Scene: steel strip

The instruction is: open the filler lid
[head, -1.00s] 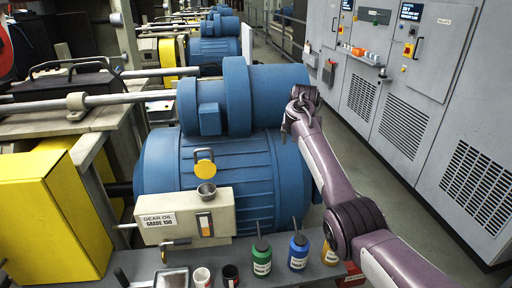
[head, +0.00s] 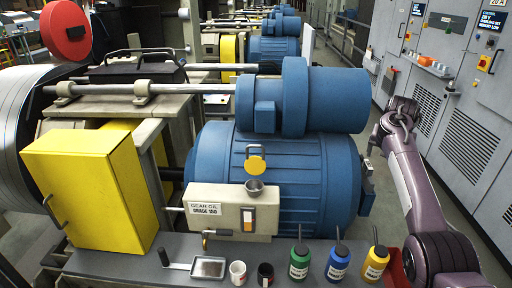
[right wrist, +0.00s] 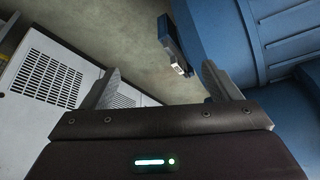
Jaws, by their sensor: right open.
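The filler lid (head: 256,164) is a yellow disc with a thin loop above it. It shows upright just above a small metal filler cup (head: 254,187). Both are on the beige gear oil box (head: 230,213) in front of the blue motor (head: 310,175). I cannot tell how the lid is joined to the cup. My right gripper (head: 388,143) is to the right of the motor, well away from the lid. In the right wrist view it (right wrist: 160,84) is open with nothing between its fingers. My left gripper is not in view.
Green (head: 300,262), blue (head: 338,263) and yellow (head: 375,264) bottles stand on the front ledge, with two cups and a small tray (head: 208,267). A yellow box (head: 90,190) stands left. Grey cabinets (head: 470,130) line the right. Floor shows between motor and cabinets.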

